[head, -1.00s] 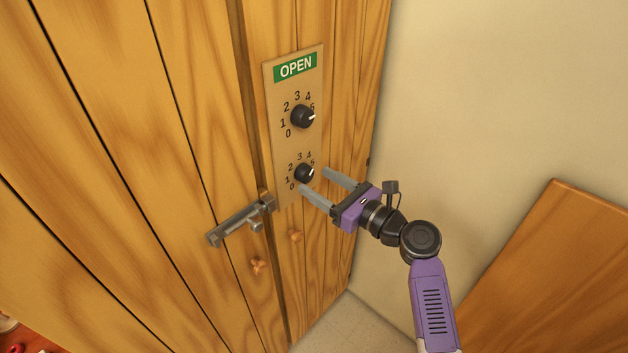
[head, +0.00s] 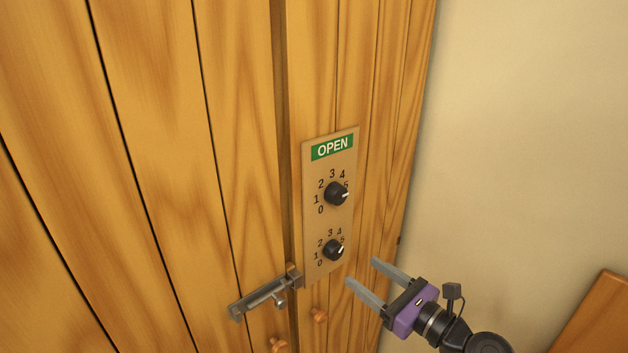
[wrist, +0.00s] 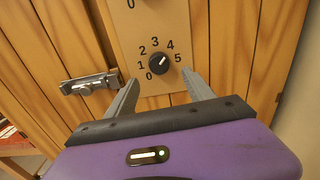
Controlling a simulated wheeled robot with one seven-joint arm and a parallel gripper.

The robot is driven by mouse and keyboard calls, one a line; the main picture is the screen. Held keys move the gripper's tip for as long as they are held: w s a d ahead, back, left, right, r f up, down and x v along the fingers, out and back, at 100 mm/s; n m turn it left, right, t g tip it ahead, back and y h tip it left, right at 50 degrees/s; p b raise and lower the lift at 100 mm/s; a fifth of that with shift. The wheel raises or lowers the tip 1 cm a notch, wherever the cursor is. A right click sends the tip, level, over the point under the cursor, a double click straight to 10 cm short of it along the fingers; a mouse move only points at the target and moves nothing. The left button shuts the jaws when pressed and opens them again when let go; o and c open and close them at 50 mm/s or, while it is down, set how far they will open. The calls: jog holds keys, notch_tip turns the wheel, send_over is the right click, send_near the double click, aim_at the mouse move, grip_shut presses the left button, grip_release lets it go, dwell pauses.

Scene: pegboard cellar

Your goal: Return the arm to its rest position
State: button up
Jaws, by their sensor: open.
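My gripper (head: 363,276) is purple and black with two grey fingers. It is open and empty, to the lower right of the lower dial (head: 334,250) and apart from it. In the wrist view my gripper (wrist: 165,88) has its fingers spread, with the lower dial (wrist: 158,62) showing between and beyond them. My arm runs out of the head view at the bottom right.
A panel (head: 345,226) on the wooden cabinet (head: 165,150) bears a green OPEN sign (head: 332,147) and an upper dial (head: 336,194), pointer near 5. A metal bolt (head: 265,296) and wooden knobs (head: 318,315) sit below. A bare wall (head: 530,130) stands right.

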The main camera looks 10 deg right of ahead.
jog(key=w+d+r+n+t+h, duration=0.1)
jog(key=w+d+n+t+h, duration=0.1)
jog(key=d+n+h, duration=0.15)
jog(key=s+d+f+n+h+b, duration=0.1)
jog(key=s+d+f+n+h, duration=0.2)
jog(key=s+n, duration=0.25)
jog(key=s+d+f+n+h+b, duration=0.1)
jog(key=s+d+f+n+h, duration=0.3)
jog(key=s, duration=0.3)
jog(key=s+a+f+n+b, duration=0.1)
jog(key=s+n, duration=0.4)
jog(key=s, duration=0.6)
jog(key=s+a+f+n+g+b, duration=0.1)
jog(key=s+a+n, duration=0.3)
jog(key=s, duration=0.8)
jog(key=s+a+f+n+g+b, duration=0.1)
jog(key=s+n, duration=0.5)
jog(key=s, duration=0.6)
jog(key=shift+a+f+n+b, duration=0.3)
jog(key=shift+a+f+b, duration=0.15)
jog(key=shift+a+b, duration=0.15)
jog(key=shift+c, duration=0.5)
